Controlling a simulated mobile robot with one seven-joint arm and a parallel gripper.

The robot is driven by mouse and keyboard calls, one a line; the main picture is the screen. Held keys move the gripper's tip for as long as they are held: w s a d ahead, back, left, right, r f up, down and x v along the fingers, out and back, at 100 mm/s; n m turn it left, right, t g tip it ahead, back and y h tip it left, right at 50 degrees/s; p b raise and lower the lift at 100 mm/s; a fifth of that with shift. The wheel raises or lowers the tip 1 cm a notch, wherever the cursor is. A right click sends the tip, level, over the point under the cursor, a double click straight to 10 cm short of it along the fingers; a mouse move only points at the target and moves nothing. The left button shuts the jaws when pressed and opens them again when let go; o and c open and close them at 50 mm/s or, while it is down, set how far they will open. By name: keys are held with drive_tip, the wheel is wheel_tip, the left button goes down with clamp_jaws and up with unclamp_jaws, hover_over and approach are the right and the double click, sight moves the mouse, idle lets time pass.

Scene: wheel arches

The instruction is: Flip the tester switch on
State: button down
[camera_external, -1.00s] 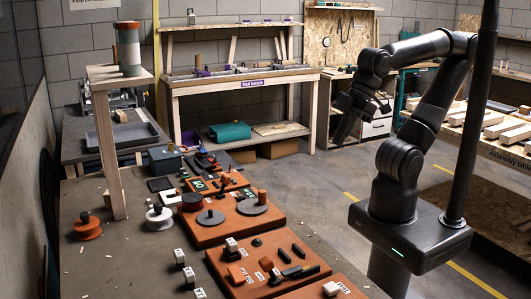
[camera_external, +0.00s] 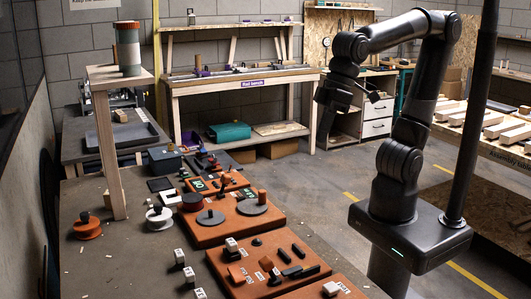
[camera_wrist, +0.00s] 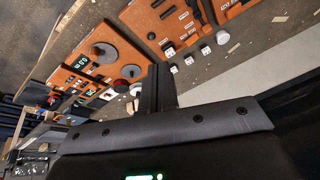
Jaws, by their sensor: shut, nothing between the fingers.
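My gripper (camera_external: 326,140) hangs in the air to the right of the long workbench, pointing down, apart from everything. In the wrist view my gripper (camera_wrist: 161,72) shows as dark fingers shut together with nothing between them. An orange board with a small green-lit display (camera_external: 198,184) lies toward the far end of the bench. The display also shows at the left of the wrist view (camera_wrist: 82,63). Small dark and red parts sit around it. I cannot tell which is the tester switch or how it is set; it is too small.
The nearer orange boards carry grey discs (camera_external: 211,217), black bars and white labelled blocks (camera_external: 231,244). A wooden post (camera_external: 110,150) and spools (camera_external: 159,217) stand on the bench's left side. A second bench (camera_external: 245,82) stands behind. The air around my gripper is free.

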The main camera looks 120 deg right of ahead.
drive_tip(key=w+a+f+m+g+h, duration=0.1)
drive_tip(key=w+a+f+m, duration=0.2)
drive_tip(key=w+a, duration=0.4)
drive_tip(key=w+a+f+m+g, duration=0.1)
drive_tip(key=w+a+f+m, duration=0.3)
drive_tip(key=w+a+m, duration=0.2)
drive_tip(key=w+a+f+m+g+h, duration=0.1)
drive_tip(key=w+a+f+m+g, duration=0.1)
drive_tip(key=w+a, duration=0.7)
drive_tip(key=w+f+m, duration=0.1)
drive_tip(key=m, duration=0.1)
drive_tip(key=shift+w+f+m+h, duration=0.3)
drive_tip(key=shift+f+m, duration=0.05)
drive_tip(key=shift+m, duration=0.05)
drive_tip(key=shift+a, duration=0.1)
drive_tip(key=x, duration=1.4)
